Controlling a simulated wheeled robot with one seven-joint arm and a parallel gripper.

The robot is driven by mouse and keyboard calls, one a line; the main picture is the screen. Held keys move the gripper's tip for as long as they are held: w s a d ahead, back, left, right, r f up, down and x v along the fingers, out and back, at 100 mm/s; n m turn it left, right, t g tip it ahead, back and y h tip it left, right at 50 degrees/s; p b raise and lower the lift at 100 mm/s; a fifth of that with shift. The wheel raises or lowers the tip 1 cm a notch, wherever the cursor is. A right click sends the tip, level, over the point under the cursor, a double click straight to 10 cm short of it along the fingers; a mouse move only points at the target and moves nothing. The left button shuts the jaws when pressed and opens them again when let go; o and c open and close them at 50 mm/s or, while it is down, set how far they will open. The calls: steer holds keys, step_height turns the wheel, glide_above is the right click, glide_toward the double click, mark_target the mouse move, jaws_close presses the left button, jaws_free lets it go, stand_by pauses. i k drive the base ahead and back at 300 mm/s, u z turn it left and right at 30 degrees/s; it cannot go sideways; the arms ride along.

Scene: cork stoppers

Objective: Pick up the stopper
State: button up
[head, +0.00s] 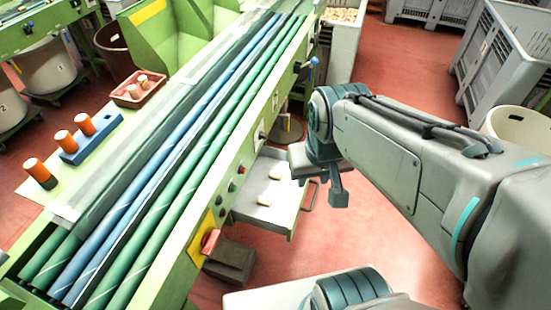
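Two more small stopper-like pieces (143,81) stand in a reddish tray (124,93) at the left. My gripper (338,196) hangs to the right of the drawer, apart from the stoppers. Its fingers are small and dark here, and I cannot tell whether they are open. I see nothing held below it.
The green machine (225,165) with long blue and green rollers fills the middle. Orange cylinders (85,124) stand at the left, some by a blue block (92,147). A dark box (230,262) sits below the drawer. Grey crates (500,70) stand at the right. Red floor lies between.

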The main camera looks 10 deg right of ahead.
mark_target(264, 201)
steer(key=u, duration=0.85)
steer(key=k, duration=0.55)
steer(key=z, duration=0.8)
steer(key=i, duration=0.45)
steer(key=z, duration=0.05)
steer(key=k, duration=0.35)
